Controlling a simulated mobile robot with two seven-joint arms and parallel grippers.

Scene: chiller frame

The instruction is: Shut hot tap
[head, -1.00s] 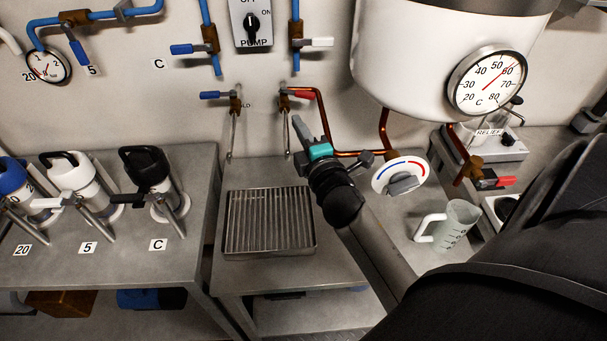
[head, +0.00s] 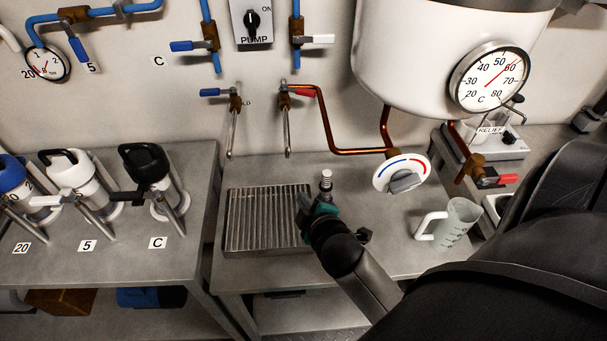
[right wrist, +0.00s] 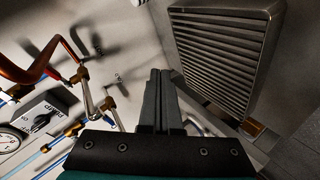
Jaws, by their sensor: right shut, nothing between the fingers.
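The hot tap has a red lever (head: 304,93) and a brass body on the back wall, with a thin spout (head: 286,135) hanging down. The lever points right, along the start of the copper pipe. My right gripper (head: 302,207) is below and in front of the tap, over the drip grate's right edge, apart from the tap. Its fingers are together and empty, as the right wrist view (right wrist: 160,74) shows. My left gripper is not in view.
A blue-levered tap (head: 217,93) is just left. The drip grate (head: 234,248) lies below. A white boiler (head: 410,70) overhangs at the right, with a red-blue dial (head: 385,168) under it. A pale jug (head: 458,222) stands on the right counter. A small upright object (head: 326,180) is behind my gripper.

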